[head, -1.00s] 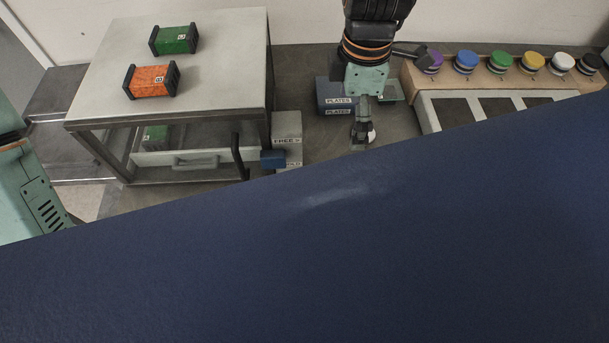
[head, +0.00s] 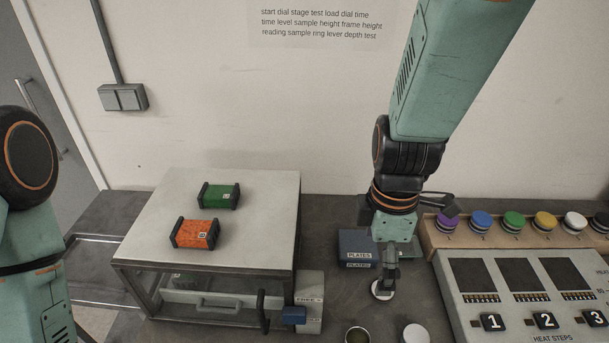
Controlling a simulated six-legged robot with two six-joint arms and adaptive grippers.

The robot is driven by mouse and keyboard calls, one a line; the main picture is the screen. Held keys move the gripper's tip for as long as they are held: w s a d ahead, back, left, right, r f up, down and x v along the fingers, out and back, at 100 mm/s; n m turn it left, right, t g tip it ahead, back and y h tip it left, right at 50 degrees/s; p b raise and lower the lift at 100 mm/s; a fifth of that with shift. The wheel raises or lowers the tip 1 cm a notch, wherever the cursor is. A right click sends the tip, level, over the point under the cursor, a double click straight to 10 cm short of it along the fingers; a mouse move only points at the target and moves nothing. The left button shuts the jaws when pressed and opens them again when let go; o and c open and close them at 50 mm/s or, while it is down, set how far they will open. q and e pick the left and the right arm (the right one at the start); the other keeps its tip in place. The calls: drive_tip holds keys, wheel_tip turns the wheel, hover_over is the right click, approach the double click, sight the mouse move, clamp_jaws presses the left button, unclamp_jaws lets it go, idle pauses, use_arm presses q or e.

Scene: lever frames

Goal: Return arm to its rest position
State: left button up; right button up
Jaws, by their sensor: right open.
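My right gripper (head: 384,285) hangs pointing down from the teal right arm, just in front of the blue plates boxes. It is open, over a small white disc at its tips; I cannot tell whether it touches the disc. My left arm (head: 35,240) shows at the left edge, with its gripper out of view. A light-topped metal frame (head: 150,240) stands left of centre. On it lie a green block (head: 218,195) and an orange block (head: 196,233), both with black ends. A dark lever with a blue part (head: 292,314) stands at its right front corner.
Blue boxes marked PLATES (head: 357,243) stand close behind my right gripper. To the right are a rack of coloured knobs (head: 513,221) and a panel marked HEAT STEPS (head: 470,312). A grey box marked FREE (head: 311,284) and two round items sit near the front.

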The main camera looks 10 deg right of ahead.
drive_tip(key=shift+f, duration=0.2)
wheel_tip(320, 180, down, 10)
drive_tip(key=b, duration=0.8)
drive_tip(key=shift+b, duration=0.35)
drive_tip(key=shift+s+r, duration=0.1)
drive_tip(key=shift+r, duration=0.1)
